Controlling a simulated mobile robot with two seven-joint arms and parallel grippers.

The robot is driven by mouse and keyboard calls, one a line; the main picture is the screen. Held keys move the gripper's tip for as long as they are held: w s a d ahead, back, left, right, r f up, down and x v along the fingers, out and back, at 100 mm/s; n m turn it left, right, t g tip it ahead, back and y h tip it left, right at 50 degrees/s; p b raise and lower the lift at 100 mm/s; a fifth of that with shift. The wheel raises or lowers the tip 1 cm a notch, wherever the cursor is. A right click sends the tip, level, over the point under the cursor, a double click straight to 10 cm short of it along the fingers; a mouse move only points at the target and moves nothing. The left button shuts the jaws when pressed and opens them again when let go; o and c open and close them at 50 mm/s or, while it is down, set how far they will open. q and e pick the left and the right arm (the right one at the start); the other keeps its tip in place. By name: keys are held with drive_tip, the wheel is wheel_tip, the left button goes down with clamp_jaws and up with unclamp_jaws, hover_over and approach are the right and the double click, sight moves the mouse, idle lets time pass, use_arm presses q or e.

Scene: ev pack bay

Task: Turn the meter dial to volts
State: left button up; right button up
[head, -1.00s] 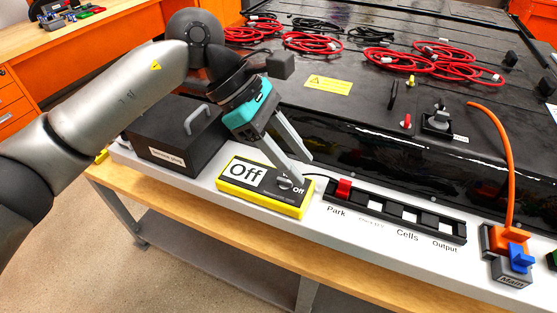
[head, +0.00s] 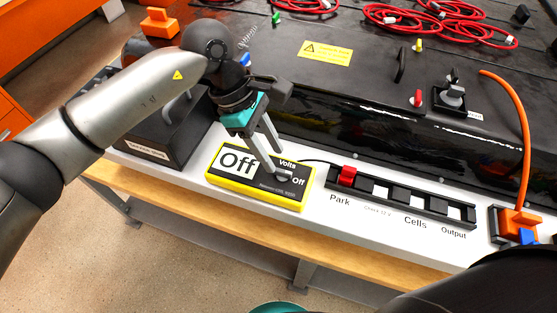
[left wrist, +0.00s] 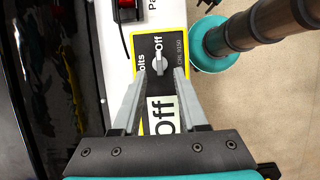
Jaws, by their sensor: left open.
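The meter (head: 224,182) is a yellow-edged box with a black face on the white ledge. Its display reads "Off". Its grey dial (head: 284,175) has the labels "Volts" and "Off" around it, and its handle points toward "Off". In the left wrist view the dial (left wrist: 159,64) lies between the fingertips, with a gap on either side. My left gripper (head: 276,161) is open and empty, its fingers reaching down toward the dial. Whether the tips are at dial height is hard to tell. My right gripper is not in view.
A black box (head: 165,135) with a handle stands left of the meter. A black slotted rack (head: 400,195) with a red plug (head: 347,175) in it lies to the right, a cable running between it and the meter. An orange cable (head: 525,140) rises further right.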

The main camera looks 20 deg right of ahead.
sight(282, 171)
use_arm(q)
drive_tip(key=shift+x, duration=2.15)
drive_tip(key=shift+c, duration=0.2)
clamp_jaws()
